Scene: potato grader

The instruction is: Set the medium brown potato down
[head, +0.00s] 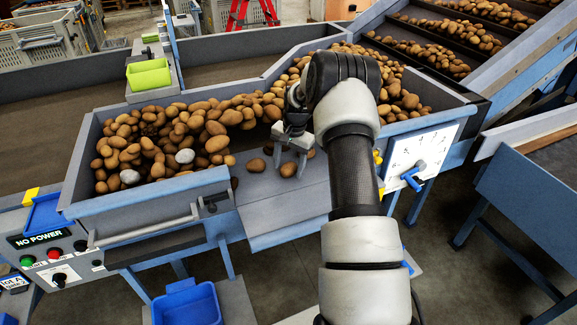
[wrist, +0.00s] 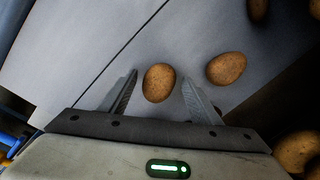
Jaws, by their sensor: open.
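A brown potato (wrist: 158,82) lies on the grey metal surface (wrist: 105,45) between the two fingers of my gripper (wrist: 160,78) in the wrist view. A gap shows on both sides of it, so the fingers are open and apart from it. In the head view my gripper (head: 290,168) points down over the grey ledge of the grader, with a brown potato (head: 289,170) at its fingertips. I cannot tell whether the potato's underside is fully resting, but it appears to lie on the surface.
Another brown potato (wrist: 226,68) lies just right of the gripper in the wrist view. A large heap of potatoes (head: 150,140) fills the left trough. A green bin (head: 148,75) stands behind, a blue bin (head: 187,304) below. The ledge's front part (head: 280,212) is bare.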

